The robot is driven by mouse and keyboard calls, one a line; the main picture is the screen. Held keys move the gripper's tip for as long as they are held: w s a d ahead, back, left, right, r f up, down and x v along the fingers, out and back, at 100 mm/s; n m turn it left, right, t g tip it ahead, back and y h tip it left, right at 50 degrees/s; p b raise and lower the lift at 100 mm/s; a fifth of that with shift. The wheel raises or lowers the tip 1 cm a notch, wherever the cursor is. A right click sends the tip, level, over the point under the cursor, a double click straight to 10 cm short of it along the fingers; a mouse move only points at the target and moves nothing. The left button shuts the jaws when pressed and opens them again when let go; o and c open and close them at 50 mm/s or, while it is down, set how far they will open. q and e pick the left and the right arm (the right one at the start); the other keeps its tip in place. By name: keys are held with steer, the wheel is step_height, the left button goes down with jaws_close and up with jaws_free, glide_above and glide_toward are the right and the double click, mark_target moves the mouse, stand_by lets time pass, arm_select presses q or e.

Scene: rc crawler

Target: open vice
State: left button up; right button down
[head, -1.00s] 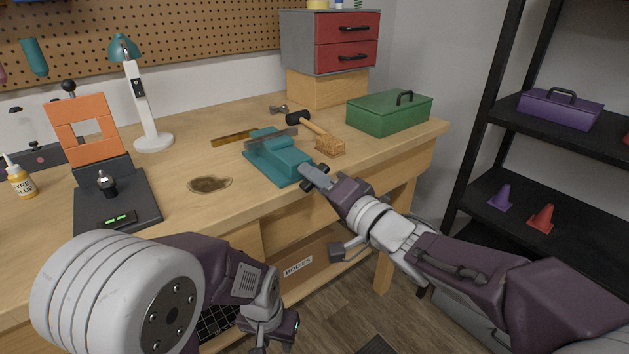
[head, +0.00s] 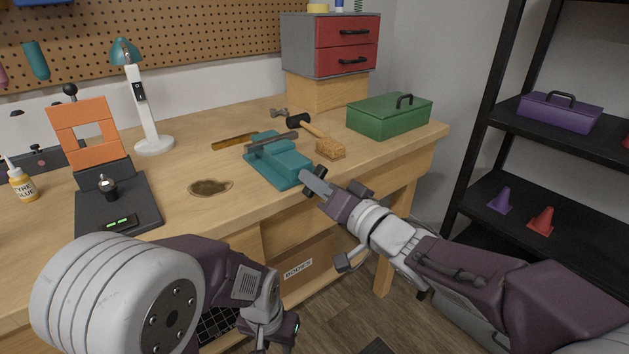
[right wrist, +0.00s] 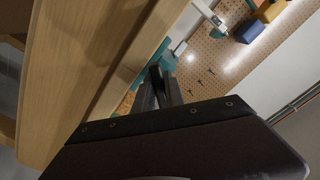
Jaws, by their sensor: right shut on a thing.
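The teal vice (head: 284,162) sits at the front edge of the workbench, with its grey jaw bar across the top. My right gripper (head: 317,184) is at the vice's front end. It is shut on the vice handle, which the fingers mostly hide. In the right wrist view the fingers (right wrist: 161,88) close around a small dark part in front of the teal body. The gap between the vice jaws is too small to judge. My left gripper (head: 272,332) hangs low in front of the bench, away from the vice; its fingers are unclear.
A lamp (head: 147,105) and an orange-and-black stand (head: 113,200) are further left. A black shelf stands right.

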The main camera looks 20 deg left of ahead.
steer(key=n, duration=0.2)
steer(key=shift+n, duration=0.4)
steer(key=n+b, duration=0.1)
steer(key=n, duration=0.2)
steer(key=shift+n, duration=0.3)
steer(key=n+b, duration=0.2)
steer(key=n, duration=0.4)
steer(key=shift+f, duration=0.1)
steer(key=n+b, duration=0.2)
steer(key=n, duration=0.4)
steer(key=shift+w+n+b, duration=0.1)
steer(key=shift+n+b, duration=0.25)
steer(key=shift+n, duration=0.05)
steer(key=n+b, duration=0.1)
steer(key=n, duration=0.3)
steer(key=shift+b, duration=0.4)
steer(key=shift+n+b, duration=0.45)
steer(key=shift+n, duration=0.85)
steer(key=c, duration=1.7)
jaws_free()
